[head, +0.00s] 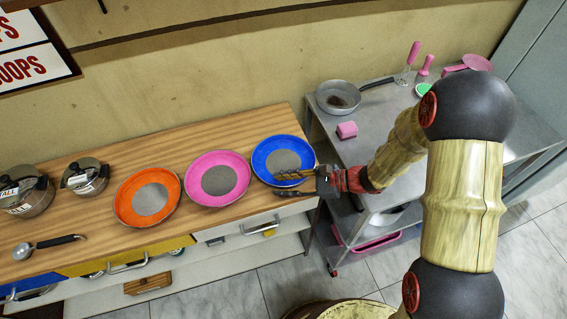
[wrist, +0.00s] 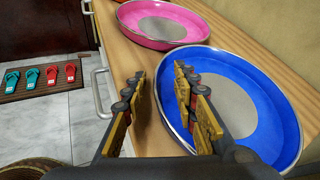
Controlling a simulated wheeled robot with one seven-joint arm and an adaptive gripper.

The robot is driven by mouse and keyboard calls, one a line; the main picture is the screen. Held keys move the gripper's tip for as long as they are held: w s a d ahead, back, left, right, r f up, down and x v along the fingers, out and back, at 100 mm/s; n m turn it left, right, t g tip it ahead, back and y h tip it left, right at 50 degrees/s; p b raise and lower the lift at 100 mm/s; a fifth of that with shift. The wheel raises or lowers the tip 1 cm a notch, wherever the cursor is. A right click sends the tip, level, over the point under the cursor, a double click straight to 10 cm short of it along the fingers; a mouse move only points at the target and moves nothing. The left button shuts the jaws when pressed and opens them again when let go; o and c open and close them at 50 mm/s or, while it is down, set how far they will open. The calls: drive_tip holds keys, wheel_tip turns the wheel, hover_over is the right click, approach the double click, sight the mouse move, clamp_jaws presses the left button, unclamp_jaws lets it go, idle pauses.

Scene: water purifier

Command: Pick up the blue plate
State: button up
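The blue plate (head: 283,158) with a grey round centre lies on the wooden counter, at the right end of a row of plates. It fills the right half of the wrist view (wrist: 258,112). My gripper (head: 278,184) is at the plate's lower right edge in the head view. In the wrist view my gripper (wrist: 158,85) is open, one finger over the plate and the other outside it, with the rim between them. A gap shows between the rim and the outer finger. Contact of the inner finger with the plate cannot be told.
A pink plate (head: 218,178) and an orange plate (head: 146,197) lie to the left, then pots (head: 84,177) and a ladle (head: 48,246). Drawer handles (head: 262,226) stick out below the counter. A metal cart (head: 378,128) with a pan (head: 338,97) stands at right.

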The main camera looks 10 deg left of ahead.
drive_tip(key=shift+c, duration=0.6)
clamp_jaws()
drive_tip(key=shift+s+f, duration=0.1)
